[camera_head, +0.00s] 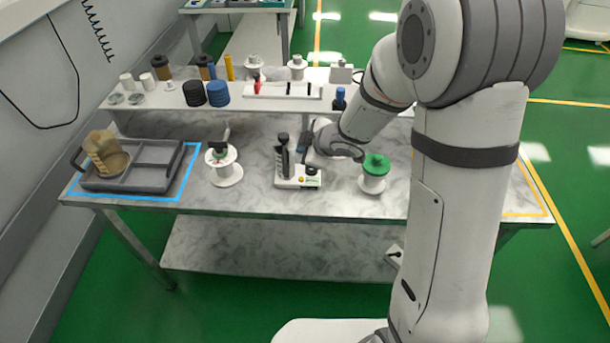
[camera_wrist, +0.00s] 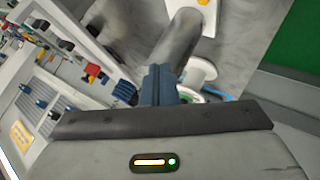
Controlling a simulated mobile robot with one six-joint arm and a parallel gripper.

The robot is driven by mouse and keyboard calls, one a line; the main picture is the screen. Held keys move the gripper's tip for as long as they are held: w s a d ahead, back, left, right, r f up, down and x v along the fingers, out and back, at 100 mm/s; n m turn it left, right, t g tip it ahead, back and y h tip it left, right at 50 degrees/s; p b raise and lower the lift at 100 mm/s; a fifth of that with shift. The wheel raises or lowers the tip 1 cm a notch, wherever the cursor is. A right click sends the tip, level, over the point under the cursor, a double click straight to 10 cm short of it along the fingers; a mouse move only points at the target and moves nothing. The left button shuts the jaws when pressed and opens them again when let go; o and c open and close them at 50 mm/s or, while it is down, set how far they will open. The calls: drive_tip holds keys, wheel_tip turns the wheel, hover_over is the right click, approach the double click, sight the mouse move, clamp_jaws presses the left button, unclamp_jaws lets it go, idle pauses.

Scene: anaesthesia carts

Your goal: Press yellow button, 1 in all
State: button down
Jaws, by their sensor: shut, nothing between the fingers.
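A white-based device (camera_head: 287,182) with dark upright cylinders stands at the middle of the table. Small coloured spots show at its right end, too small to tell a yellow button apart. My gripper (camera_head: 303,143) is just above and behind that end, with a gap that I cannot measure. In the wrist view my blue-grey fingers (camera_wrist: 158,80) are shut and empty.
A green-topped white spool (camera_head: 374,174) stands right of the device, and a white spool (camera_head: 223,168) stands left. A grey tray (camera_head: 150,181) with a tan holder is at far left. A raised shelf (camera_head: 165,98) with several items runs behind. The front table strip is clear.

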idle(0.3)
drive_tip(key=b, duration=0.8)
hover_over(301, 179)
drive_tip(key=d, duration=0.1)
drive_tip(key=f, duration=0.8)
drive_tip(key=shift+s, duration=0.35)
drive_tip(key=shift+f+b, duration=0.4)
drive_tip(key=shift+b, duration=0.05)
idle(0.4)
drive_tip(key=shift+f, duration=0.4)
drive_tip(key=shift+f+b, duration=0.5)
drive_tip(key=shift+b, duration=0.15)
idle(0.3)
drive_tip(key=shift+r, duration=0.1)
drive_tip(key=shift+r+p, duration=0.85)
drive_tip(key=shift+p, duration=0.15)
